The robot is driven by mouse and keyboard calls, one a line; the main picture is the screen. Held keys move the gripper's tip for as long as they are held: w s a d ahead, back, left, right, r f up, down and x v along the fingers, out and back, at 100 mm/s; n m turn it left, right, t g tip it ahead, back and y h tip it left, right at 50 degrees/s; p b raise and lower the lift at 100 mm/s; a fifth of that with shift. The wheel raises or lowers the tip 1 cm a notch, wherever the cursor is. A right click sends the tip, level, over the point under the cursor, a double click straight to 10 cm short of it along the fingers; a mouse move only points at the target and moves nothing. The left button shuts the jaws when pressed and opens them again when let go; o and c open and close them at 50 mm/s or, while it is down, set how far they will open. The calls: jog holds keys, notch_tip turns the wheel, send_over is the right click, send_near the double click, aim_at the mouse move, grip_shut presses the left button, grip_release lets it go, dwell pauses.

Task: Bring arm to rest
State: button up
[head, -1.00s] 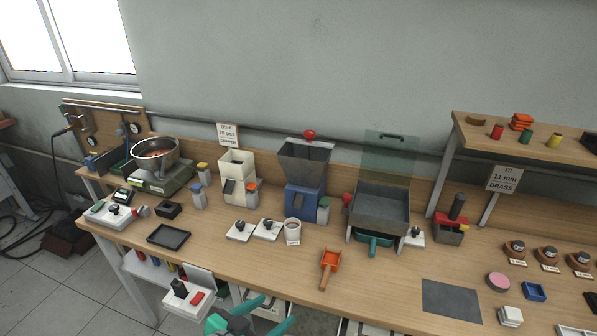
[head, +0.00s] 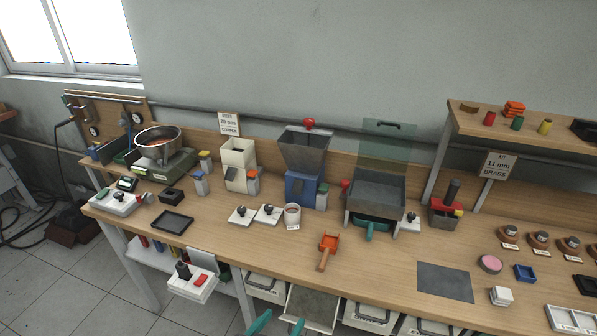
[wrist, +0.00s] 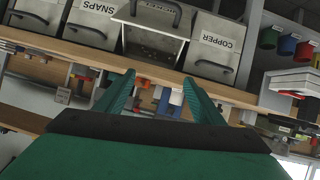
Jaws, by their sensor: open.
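My gripper (head: 279,325) shows at the bottom edge of the head view, with two teal fingertips spread apart. In the wrist view my gripper (wrist: 157,95) is open, with nothing between its two teal fingers. It is low in front of the bench (head: 330,293), close to the drawers under the worktop. The rest of my arm is out of the head view.
Drawers (head: 373,314) hang under the bench front, and a grey one (head: 312,308) seems pulled out near my fingers. A white switch box (head: 192,284) juts out at left. An orange scoop (head: 327,252), a blue hopper machine (head: 303,185) and a grey mat (head: 445,282) are on the worktop.

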jog(key=s+d+f+n+t+y, duration=0.15)
jog(key=s+f+n+y, duration=0.3)
jog(key=s+f, duration=0.55)
jog(key=s+d+r+m+t, duration=0.1)
jog(key=s+r, duration=0.3)
jog(key=s, duration=0.5)
jog(key=s+d+r+t, duration=0.1)
jog(key=s+r, duration=0.3)
jog(key=s, duration=0.5)
jog(key=shift+s+d+r+m, duration=0.3)
jog(key=shift+s+d+m, duration=0.05)
jog(key=shift+s+d, duration=0.1)
jog(key=shift+w+y, duration=0.1)
jog(key=shift+y, duration=0.15)
jog(key=c, duration=0.8)
jog(key=shift+a, duration=0.15)
